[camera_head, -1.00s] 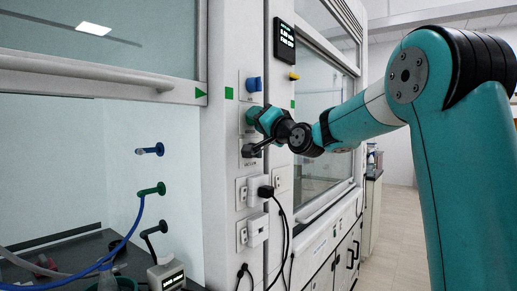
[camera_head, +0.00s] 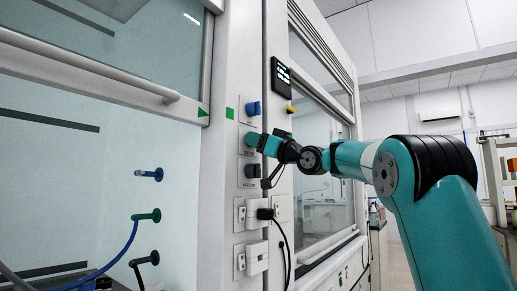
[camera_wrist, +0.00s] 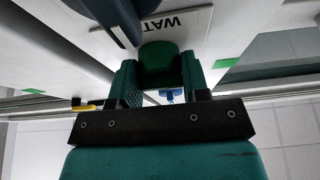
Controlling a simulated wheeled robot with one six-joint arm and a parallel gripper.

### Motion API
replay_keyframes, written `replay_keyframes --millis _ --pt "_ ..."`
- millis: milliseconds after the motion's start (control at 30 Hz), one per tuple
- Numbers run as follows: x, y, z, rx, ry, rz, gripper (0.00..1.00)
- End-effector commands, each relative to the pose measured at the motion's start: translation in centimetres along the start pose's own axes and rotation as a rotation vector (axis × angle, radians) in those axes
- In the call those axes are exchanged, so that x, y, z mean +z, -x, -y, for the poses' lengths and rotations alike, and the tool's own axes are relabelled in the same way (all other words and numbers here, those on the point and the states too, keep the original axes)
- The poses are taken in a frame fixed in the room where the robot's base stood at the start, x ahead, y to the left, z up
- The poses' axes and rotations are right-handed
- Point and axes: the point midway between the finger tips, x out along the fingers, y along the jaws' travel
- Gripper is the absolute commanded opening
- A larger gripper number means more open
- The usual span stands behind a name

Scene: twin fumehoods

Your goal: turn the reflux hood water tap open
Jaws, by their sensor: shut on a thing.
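The water tap is a green knob (camera_head: 250,139) on the white post between the two hoods, in the middle of a column of knobs. In the wrist view the green knob (camera_wrist: 166,58) sits between my two fingers, beside a label reading "WAT…". My gripper (camera_head: 261,143) is shut on this knob; its fingers (camera_wrist: 160,78) flank it on both sides. How far the knob is turned cannot be told.
A blue knob (camera_head: 253,108) is above and a dark vacuum knob (camera_head: 252,171) close below. Sockets with a plugged black cable (camera_head: 265,213) are lower. The left hood's sash (camera_head: 95,70) is raised; inside are a blue outlet (camera_head: 153,174) and a green outlet (camera_head: 150,215) with a blue hose.

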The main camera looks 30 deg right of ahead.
Motion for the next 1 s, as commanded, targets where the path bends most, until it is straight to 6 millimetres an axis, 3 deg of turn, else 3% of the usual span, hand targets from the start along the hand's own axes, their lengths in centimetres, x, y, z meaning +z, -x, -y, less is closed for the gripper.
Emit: replay_keyframes --millis 567,600,700,1000 --pt "0.01 -0.03 -0.06 -0.012 0.031 0.0 0.19" --pt "0.01 -0.03 -0.06 -0.012 0.031 0.0 0.47" --pt "0.0 -0.03 -0.06 -0.012 0.03 0.0 0.68" --pt "0.02 0.18 -0.07 -0.011 0.03 0.0 0.68"
